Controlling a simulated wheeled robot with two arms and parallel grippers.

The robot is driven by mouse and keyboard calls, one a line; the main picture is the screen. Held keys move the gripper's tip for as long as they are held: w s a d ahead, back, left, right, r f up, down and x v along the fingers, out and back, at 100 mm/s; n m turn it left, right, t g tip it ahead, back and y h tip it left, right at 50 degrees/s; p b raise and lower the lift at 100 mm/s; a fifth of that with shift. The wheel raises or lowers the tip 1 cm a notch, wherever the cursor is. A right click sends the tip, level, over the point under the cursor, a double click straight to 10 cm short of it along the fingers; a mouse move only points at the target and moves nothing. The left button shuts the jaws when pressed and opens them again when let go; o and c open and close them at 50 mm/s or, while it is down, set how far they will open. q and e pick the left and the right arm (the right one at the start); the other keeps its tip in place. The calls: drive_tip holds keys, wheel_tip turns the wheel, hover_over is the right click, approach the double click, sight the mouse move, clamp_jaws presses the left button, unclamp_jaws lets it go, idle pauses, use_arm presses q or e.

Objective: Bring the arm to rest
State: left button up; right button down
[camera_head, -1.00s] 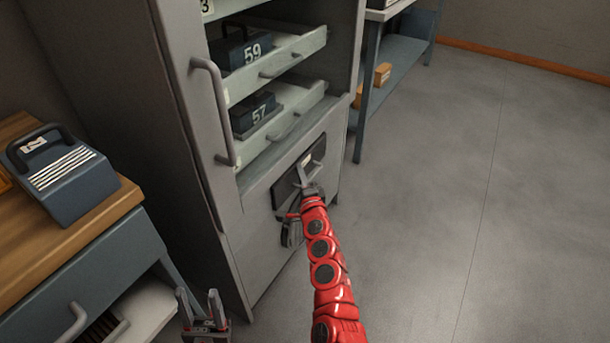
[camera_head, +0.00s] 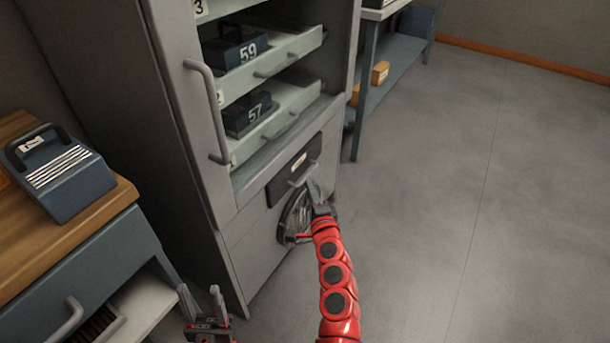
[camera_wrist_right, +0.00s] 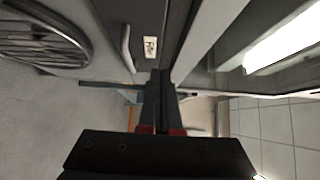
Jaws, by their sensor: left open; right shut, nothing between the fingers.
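My right arm is red, and its gripper (camera_head: 314,190) is in front of the lower part of the grey cabinet (camera_head: 250,255), near a dark panel (camera_head: 285,183) with a small handle and a pale label. In the right wrist view the gripper's fingers (camera_wrist_right: 161,78) are closed together with nothing between them. The panel's handle (camera_wrist_right: 127,48) is to the left of the fingertips there, and the label (camera_wrist_right: 150,47) is just above them. My left gripper (camera_head: 202,303) is open and empty at the bottom of the head view, beside the cabinet's base.
The cabinet's open upper part holds trays with dark boxes numbered 59 (camera_head: 238,46) and 57 (camera_head: 248,117). A wooden-topped bench (camera_head: 118,197) with a blue box (camera_head: 62,175) stands at left. The floor at right is clear.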

drive_tip(key=shift+s+d, duration=0.25)
drive_tip(key=shift+s, duration=0.65)
drive_tip(key=shift+s+d, duration=0.25)
drive_tip(key=shift+s, duration=0.6)
drive_tip(key=shift+s+d, duration=0.25)
drive_tip(key=shift+s, duration=0.65)
